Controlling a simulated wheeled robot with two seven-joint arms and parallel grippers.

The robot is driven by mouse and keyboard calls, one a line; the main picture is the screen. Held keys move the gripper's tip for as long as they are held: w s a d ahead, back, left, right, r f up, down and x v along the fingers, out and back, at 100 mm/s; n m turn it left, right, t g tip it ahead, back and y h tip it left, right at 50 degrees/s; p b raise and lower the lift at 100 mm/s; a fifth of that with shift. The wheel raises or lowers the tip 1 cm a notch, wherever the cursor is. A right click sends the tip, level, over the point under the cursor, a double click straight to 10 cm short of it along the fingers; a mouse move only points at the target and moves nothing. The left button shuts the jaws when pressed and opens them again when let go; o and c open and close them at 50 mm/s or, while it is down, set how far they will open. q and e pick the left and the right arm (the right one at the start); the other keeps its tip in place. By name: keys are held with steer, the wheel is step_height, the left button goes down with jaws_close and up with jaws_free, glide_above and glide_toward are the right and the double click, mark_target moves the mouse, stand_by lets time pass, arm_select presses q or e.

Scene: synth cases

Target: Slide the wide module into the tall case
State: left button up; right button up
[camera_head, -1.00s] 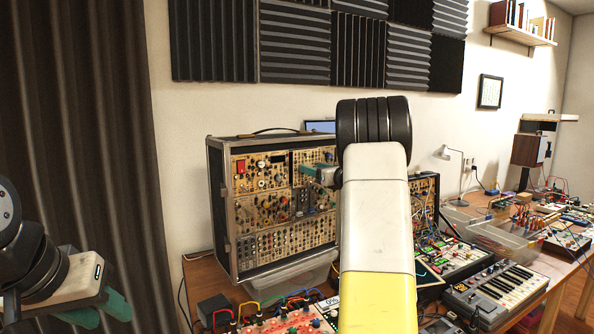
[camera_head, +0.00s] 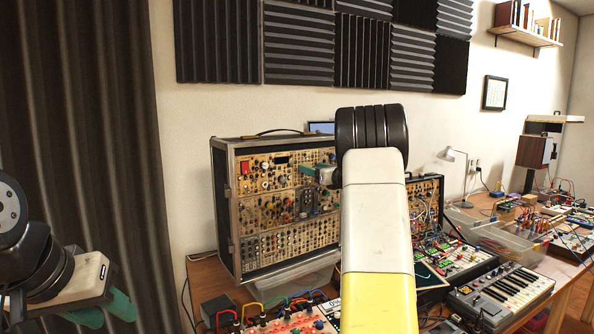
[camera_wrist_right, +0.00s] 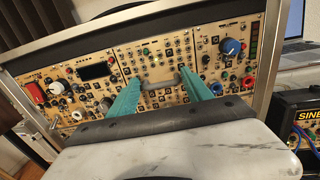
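The tall case (camera_head: 228,215) stands upright on the desk, its front full of tan panels with knobs and jacks. My right arm hides the case's right side. My left gripper (camera_head: 103,311) is open and empty at lower left.
A clear bin (camera_head: 285,279) is below the case. A red patch panel with cables (camera_head: 285,322) lies in front. A smaller case (camera_head: 428,200), a keyboard (camera_head: 505,290) and a lamp (camera_head: 452,154) are to the right. A dark curtain (camera_head: 80,120) hangs at left.

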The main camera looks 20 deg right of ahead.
steer(key=o, duration=0.4)
steer(key=shift+s, duration=0.1)
steer(key=v, duration=0.7)
steer(key=shift+s+d, duration=0.1)
steer(key=shift+s, duration=0.25)
